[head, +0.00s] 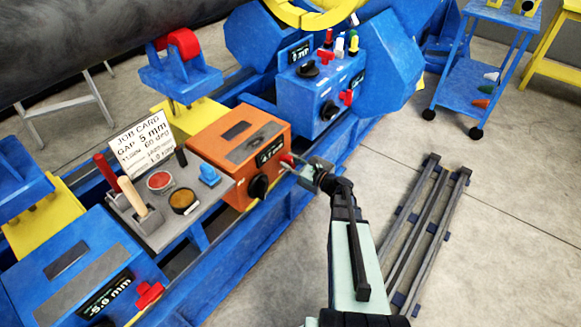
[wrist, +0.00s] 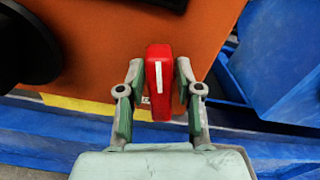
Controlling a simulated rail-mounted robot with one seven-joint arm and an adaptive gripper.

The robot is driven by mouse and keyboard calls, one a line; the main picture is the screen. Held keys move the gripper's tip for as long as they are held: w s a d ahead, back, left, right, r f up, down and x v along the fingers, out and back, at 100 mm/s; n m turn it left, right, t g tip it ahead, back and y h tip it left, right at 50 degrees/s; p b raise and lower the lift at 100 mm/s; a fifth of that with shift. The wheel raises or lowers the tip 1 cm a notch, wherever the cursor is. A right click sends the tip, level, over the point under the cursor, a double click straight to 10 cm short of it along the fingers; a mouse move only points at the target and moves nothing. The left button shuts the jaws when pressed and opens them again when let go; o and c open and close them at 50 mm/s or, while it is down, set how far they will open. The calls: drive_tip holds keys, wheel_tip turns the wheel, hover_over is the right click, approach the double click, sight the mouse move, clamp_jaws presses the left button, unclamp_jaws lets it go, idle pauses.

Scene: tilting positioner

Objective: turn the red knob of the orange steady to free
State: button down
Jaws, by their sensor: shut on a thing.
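The orange steady (head: 238,145) is a box on the blue rail, with a dark display and a black round knob (head: 258,187) on its front. Its red knob (head: 287,160) is at the right end of that front, partly hidden by my gripper (head: 299,170). In the wrist view the red knob (wrist: 159,80) is a red bar with a white line, standing nearly upright in the picture. My gripper (wrist: 159,95) is shut on the red knob, one finger on each side.
Blue units with red knobs stand behind and at front left. Dark rails (head: 425,235) lie on the floor to the right, beside my arm.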

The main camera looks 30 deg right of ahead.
drive_tip(key=n+b, duration=0.2)
drive_tip(key=b, duration=0.1)
drive_tip(key=n+b, duration=0.2)
drive_tip(key=b, duration=0.1)
drive_tip(key=shift+s+a+f+n, duration=0.1)
drive_tip(key=shift+a+f+n, duration=0.05)
drive_tip(key=shift+f+n, duration=0.2)
drive_tip(key=n+b, duration=0.2)
drive_tip(key=b, duration=0.1)
drive_tip(key=n+b, duration=0.2)
drive_tip(key=b, duration=0.1)
drive_tip(key=shift+a+f+n, duration=0.1)
drive_tip(key=shift+f+n, duration=0.1)
drive_tip(key=shift+n, duration=0.05)
drive_tip(key=n+b, duration=0.3)
drive_tip(key=b, duration=0.2)
drive_tip(key=shift+n, duration=0.4)
drive_tip(key=shift+r+n+b, duration=0.1)
drive_tip(key=shift+n+b, duration=0.7)
drive_tip(key=shift+b, duration=0.15)
drive_tip(key=c, duration=1)
unclamp_jaws()
drive_tip(key=shift+s, duration=0.1)
